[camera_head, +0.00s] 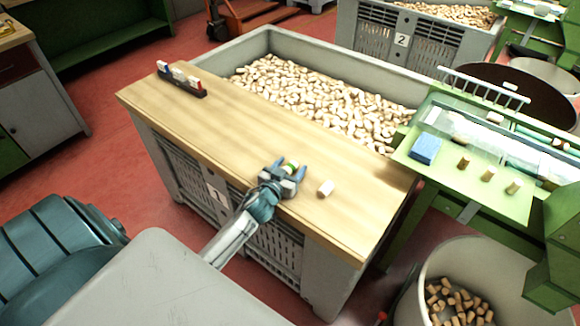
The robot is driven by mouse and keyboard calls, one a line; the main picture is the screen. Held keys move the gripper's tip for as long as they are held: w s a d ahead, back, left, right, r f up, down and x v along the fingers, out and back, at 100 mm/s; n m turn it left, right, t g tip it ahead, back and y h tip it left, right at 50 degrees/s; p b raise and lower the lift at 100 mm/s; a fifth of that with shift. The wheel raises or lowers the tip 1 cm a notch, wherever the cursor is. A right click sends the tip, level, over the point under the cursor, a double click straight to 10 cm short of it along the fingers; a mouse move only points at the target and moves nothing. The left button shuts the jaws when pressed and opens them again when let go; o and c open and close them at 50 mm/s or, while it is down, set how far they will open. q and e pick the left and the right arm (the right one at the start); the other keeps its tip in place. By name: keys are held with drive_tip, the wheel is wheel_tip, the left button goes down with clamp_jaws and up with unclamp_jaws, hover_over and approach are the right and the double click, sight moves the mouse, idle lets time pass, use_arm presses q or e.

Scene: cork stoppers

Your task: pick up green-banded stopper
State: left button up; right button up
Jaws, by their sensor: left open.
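The green-banded stopper (292,166) sits on the wooden board over the front of the crate. My left gripper (289,169) is open, with one finger on each side of this stopper. I cannot tell whether the fingers touch it. The gripper's body hides the stopper's near, lower part. A plain pale stopper (325,188) stands on the board just right of the gripper, apart from it. My right gripper is not in view.
A dark rack (181,83) with several coloured stoppers stands at the board's far left. Loose corks (330,105) fill the crate behind. A green machine table (455,190) with a blue block (425,148) is at the right. The board's left half is mostly clear.

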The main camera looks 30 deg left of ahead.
use_arm(q)
drive_tip(key=c, duration=1.2)
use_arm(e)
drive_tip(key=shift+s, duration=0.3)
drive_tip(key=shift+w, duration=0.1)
use_arm(q)
drive_tip(key=shift+r, duration=0.1)
